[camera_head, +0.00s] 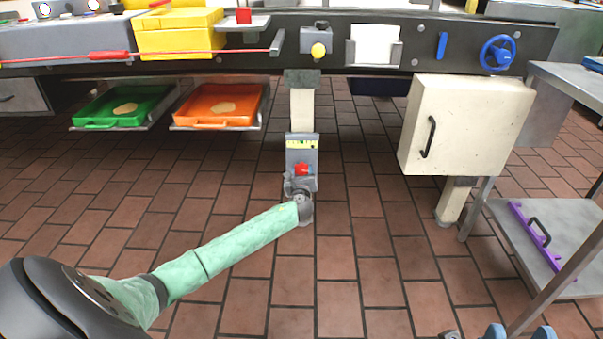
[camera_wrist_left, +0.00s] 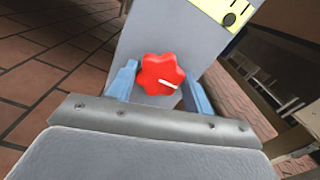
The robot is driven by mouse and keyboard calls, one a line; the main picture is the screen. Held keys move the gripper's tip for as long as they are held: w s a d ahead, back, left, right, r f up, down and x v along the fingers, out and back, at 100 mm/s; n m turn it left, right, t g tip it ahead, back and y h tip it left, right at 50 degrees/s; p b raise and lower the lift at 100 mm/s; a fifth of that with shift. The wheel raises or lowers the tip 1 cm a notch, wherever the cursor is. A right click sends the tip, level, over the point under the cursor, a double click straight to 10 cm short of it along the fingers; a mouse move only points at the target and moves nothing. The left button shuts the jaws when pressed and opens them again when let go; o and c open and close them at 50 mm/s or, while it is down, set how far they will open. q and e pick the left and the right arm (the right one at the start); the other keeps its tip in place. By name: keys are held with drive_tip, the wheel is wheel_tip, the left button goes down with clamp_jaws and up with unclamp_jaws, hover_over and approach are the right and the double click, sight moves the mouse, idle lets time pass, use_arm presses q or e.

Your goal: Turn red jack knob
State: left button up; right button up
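The red jack knob (camera_wrist_left: 162,75) is star-shaped with a white mark. It sits on a grey jack housing (camera_head: 301,155) on the column under the table's middle. In the head view the knob (camera_head: 302,169) shows just above my left gripper (camera_head: 301,182). In the left wrist view the blue fingers of my left gripper (camera_wrist_left: 160,88) stand on either side of the knob, with little or no gap. Whether they press on it I cannot tell. My right gripper (camera_head: 519,331) shows two blue fingertips, apart and empty, at the bottom right edge.
A cream cabinet (camera_head: 468,125) hangs right of the column. Green (camera_head: 123,107) and orange (camera_head: 218,104) trays hang left of it. A blue valve wheel (camera_head: 497,52) is on the table front. A low metal shelf (camera_head: 570,222) stands at right. The tiled floor (camera_head: 375,250) between is clear.

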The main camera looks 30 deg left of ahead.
use_arm(q)
drive_tip(key=shift+n, duration=0.4)
